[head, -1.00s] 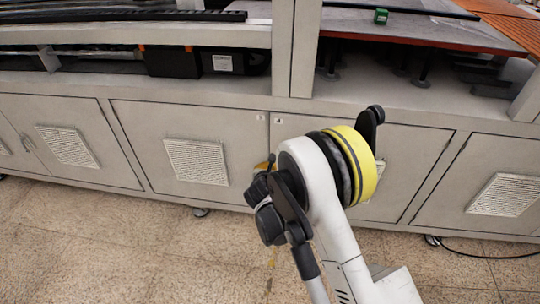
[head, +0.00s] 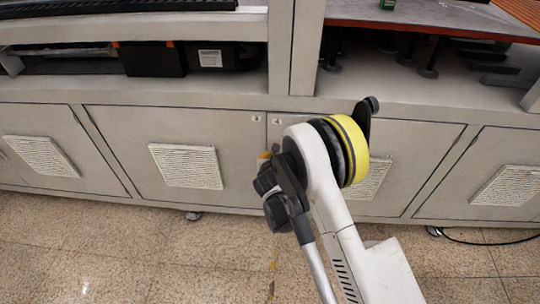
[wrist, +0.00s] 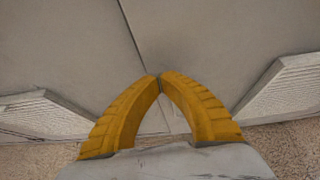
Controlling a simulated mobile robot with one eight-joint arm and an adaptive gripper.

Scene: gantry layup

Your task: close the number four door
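A long grey cabinet front has flat doors with white louvred vents. The left middle door (head: 120,150) and the right middle door (head: 415,150) meet at a seam just above my arm. Small labels sit at their top corners, too small to read, so I cannot tell which is number four. Both look flush or nearly so. My gripper (wrist: 160,78) has yellow fingers with tips together and nothing visible between them. It points at the seam between two doors in the wrist view; contact is unclear. In the head view my arm hides most of the gripper.
Further doors stand at the far left (head: 45,140) and far right (head: 490,150). Above are an open shelf with a black box (head: 152,58) and a frame post (head: 306,50). A black cable (head: 480,242) lies on the tiled floor (head: 120,255), which is clear in front.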

